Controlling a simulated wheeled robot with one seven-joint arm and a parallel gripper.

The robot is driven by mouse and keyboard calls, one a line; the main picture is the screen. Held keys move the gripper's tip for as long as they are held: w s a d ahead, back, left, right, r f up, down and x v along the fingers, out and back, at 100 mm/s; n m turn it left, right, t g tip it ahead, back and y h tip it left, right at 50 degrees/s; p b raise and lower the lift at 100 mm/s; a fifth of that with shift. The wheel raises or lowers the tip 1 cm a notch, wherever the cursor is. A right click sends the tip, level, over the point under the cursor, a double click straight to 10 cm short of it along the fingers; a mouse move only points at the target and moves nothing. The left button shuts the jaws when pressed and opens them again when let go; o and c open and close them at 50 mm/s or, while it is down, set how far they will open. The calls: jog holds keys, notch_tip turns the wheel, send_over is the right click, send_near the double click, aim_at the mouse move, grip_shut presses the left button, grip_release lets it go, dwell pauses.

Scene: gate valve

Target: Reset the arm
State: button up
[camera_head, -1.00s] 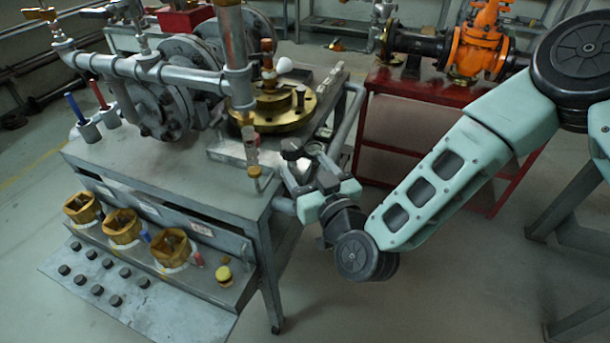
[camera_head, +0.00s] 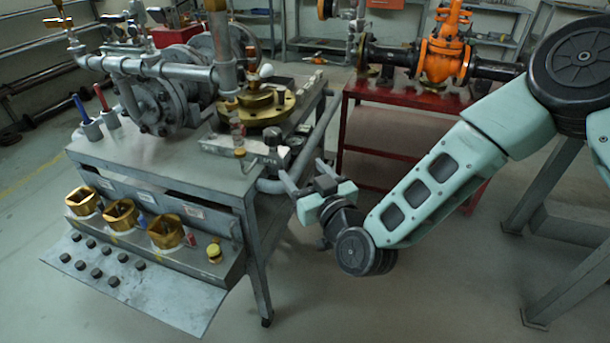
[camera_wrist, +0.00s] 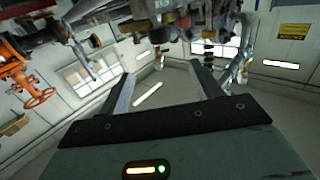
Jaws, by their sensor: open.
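My gripper (camera_head: 299,178) is in the middle of the head view, at the right side of the grey workbench (camera_head: 155,165). Its two fingers are spread apart with nothing between them. In the wrist view the open fingers (camera_wrist: 160,80) also show, with floor and wall behind the gap. The grey gate valve (camera_head: 165,100) stands on the bench top, with grey pipes above it. A brass flange piece (camera_head: 262,108) lies on the bench to the left of my gripper, clear of its fingers.
Brass nuts (camera_head: 121,214) sit on the bench's front ledge above a tray of dark bolts (camera_head: 97,273). A red table (camera_head: 400,100) with an orange valve (camera_head: 442,55) stands behind my arm. Open floor (camera_head: 390,300) lies in front of the bench's right side.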

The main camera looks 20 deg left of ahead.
jog(key=s+d+r+n+g+h+p, duration=0.1)
jog(key=s+d+r+n+g+p, duration=0.15)
jog(key=s+r+g, duration=0.35)
jog(key=s+d+r+m+g+h+p, duration=0.1)
jog(key=s+d+r+g+h+p, duration=0.1)
jog(key=s+d, duration=0.7)
jog(key=s+d+r+m+g+h+p, duration=0.2)
jog(key=s+d+r+g+h, duration=0.3)
jog(key=s+d, duration=0.5)
jog(key=d+r+h+p, duration=0.1)
jog(key=d+r+h, duration=0.1)
jog(key=d, duration=0.4)
jog(key=shift+r+h, duration=0.25)
jog(key=shift+h, duration=0.45)
dwell(2.3)
